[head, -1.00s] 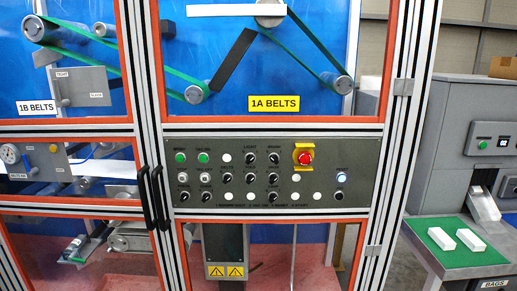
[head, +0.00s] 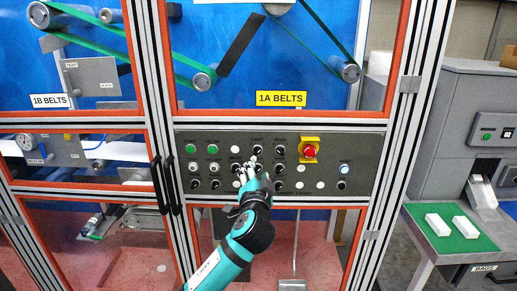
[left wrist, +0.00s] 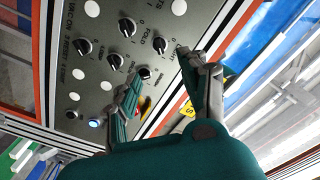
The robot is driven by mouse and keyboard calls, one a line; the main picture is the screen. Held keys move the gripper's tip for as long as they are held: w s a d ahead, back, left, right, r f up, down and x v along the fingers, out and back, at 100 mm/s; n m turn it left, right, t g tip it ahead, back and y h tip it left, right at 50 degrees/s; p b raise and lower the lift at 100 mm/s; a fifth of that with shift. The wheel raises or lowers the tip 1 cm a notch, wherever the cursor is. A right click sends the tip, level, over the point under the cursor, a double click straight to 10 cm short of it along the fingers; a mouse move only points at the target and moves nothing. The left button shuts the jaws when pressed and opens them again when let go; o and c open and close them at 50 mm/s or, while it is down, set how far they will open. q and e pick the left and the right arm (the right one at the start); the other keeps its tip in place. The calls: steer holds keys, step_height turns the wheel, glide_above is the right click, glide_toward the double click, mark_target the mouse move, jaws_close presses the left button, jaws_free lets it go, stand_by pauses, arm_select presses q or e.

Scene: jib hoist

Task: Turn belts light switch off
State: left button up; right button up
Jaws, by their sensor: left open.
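The dark control panel (head: 360,170) carries rows of black rotary knobs with small labels, most too small to read. A black knob (head: 257,150) in the top row has a label that looks like "LIGHT". I cannot tell for certain which knob is the belts light switch. My left gripper (head: 247,168) is open in front of the middle of the panel, just below that knob, and hides some knobs. In the left wrist view its two fingers (left wrist: 170,68) are spread close to the panel. A black knob (left wrist: 143,72) shows near the left fingertip; contact is unclear. My right gripper is out of view.
A red emergency button on a yellow base (head: 309,151) sits right of my gripper. Green buttons (head: 191,149) are at the panel's left. Black door handles (head: 165,185) stand left of the panel. A table with a green mat (head: 450,238) is at the right.

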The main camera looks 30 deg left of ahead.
mark_target(258, 152)
arm_select(q)
steer(key=p+x, duration=0.3)
steer(key=x, duration=0.7)
steer(key=shift+w+r, duration=0.1)
steer(key=shift+w+a+p, duration=0.3)
steer(key=shift+w+a, duration=0.05)
steer(key=shift+w, duration=0.2)
jaws_close()
